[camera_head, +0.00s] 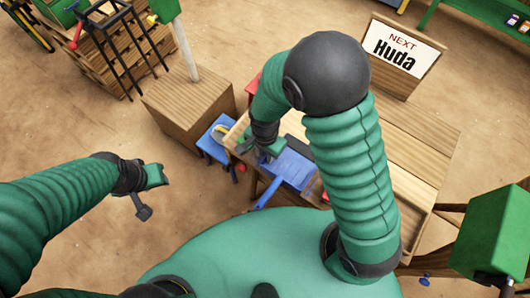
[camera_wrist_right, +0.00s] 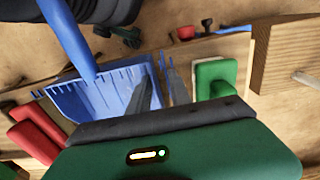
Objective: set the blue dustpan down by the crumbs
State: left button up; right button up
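The blue dustpan (camera_head: 288,168) lies at the left end of the wooden table, with its handle (camera_head: 268,193) pointing toward my body past the near edge. In the right wrist view, the dustpan (camera_wrist_right: 100,97) shows its pan and toothed edge, with the handle running up and left. My right gripper (camera_head: 265,152) is over the pan's far left side. Its two dark fingers (camera_wrist_right: 161,85) look apart, beside the pan's edge; whether they touch it is unclear. My left gripper (camera_head: 148,192) hangs over the floor, clear of the table; its finger gap is unclear. I cannot make out the crumbs.
A blue stool (camera_head: 214,140) stands left of the table, close to a wooden crate (camera_head: 188,103). In the wrist view, a green block-like thing (camera_wrist_right: 217,76) is right of the fingers and a red thing (camera_wrist_right: 36,132) is at the left.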

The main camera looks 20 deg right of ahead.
jog(key=shift+d, duration=0.15)
jog(key=shift+w+d+r, duration=0.1)
jog(key=shift+d+r, duration=0.05)
jog(key=shift+r, duration=0.15)
notch_tip(320, 180, up, 11)
jog(key=p, duration=0.3)
jog(key=s+d+r+n+t, duration=0.2)
jog(key=s+d+n, duration=0.2)
jog(key=d+n, duration=0.4)
jog(key=shift+n+t, duration=0.3)
jog(key=shift+n, duration=0.9)
jog(key=shift+d, duration=0.3)
jog(key=shift+a, duration=0.1)
